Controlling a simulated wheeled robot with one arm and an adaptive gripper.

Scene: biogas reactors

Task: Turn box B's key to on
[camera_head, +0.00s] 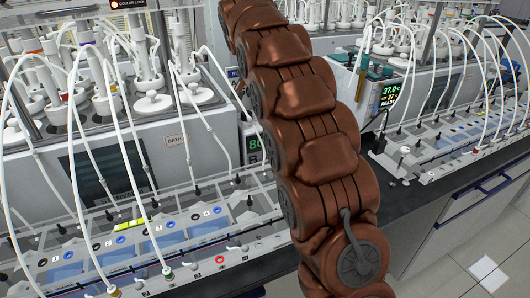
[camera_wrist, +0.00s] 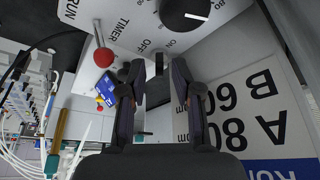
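In the wrist view, a dark key-like piece (camera_wrist: 158,86) sits between the two fingers of my gripper (camera_wrist: 158,85), below the printed words OFF and ON on a pale panel (camera_wrist: 120,25). The fingers stand apart on either side of it; I cannot tell if they touch it. A large black round knob (camera_wrist: 186,10) with a white mark is above, and TIMER and RUN are printed to the left. A placard (camera_wrist: 250,110) reads A 80 and B 60. In the head view, my arm hides my gripper and the key.
A red ball on a pale stem (camera_wrist: 103,57) stands just left of my fingers. White tubes arch over a bench unit (camera_head: 150,230) at left and another (camera_head: 460,145) at right. A display (camera_head: 390,92) reads 37.0 and READY. Bare dark counter (camera_head: 408,205) lies right of my arm.

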